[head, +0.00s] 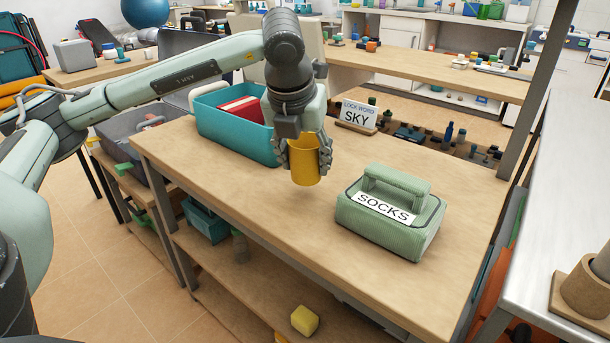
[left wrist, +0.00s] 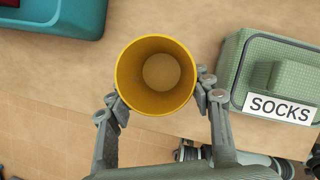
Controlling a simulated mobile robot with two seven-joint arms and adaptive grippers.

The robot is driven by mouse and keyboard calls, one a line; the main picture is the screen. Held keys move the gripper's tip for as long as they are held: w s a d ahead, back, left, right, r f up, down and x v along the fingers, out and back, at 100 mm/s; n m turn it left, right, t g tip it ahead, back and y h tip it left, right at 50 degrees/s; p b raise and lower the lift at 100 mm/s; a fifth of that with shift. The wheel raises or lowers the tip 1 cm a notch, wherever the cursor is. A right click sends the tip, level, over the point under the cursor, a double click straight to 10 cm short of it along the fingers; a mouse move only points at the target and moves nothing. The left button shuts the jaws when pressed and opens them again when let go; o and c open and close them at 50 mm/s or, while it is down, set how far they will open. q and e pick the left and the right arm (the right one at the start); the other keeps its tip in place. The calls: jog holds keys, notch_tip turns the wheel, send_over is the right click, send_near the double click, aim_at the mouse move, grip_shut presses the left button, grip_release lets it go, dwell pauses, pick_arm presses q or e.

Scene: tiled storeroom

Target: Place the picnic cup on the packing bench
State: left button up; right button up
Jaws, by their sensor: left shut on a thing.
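The picnic cup (head: 304,162) is yellow and upright. My left gripper (head: 304,150) is shut on it, with a finger on either side. In the left wrist view, I look down into the open, empty cup (left wrist: 157,75) between the fingers (left wrist: 162,100). The cup is over the wooden top of the packing bench (head: 240,190); it seems a little above the surface, with a faint shadow below. My right gripper is not in view.
A green case marked SOCKS (head: 390,225) stands on the bench to the cup's right. A teal bin (head: 215,125) holding a red thing stands behind left. Bare bench lies in front of the cup.

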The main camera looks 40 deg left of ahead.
aim_at(305, 179)
pick_arm(q)
notch_tip(305, 179, down, 3)
jog(key=shift+f, duration=0.15)
jog(key=shift+d+f, duration=0.1)
jog(key=shift+f, duration=0.25)
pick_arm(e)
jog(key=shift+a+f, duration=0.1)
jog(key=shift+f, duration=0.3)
pick_arm(q)
jog(key=shift+f, duration=0.15)
jog(key=o, duration=1)
jog(key=shift+c, duration=0.2)
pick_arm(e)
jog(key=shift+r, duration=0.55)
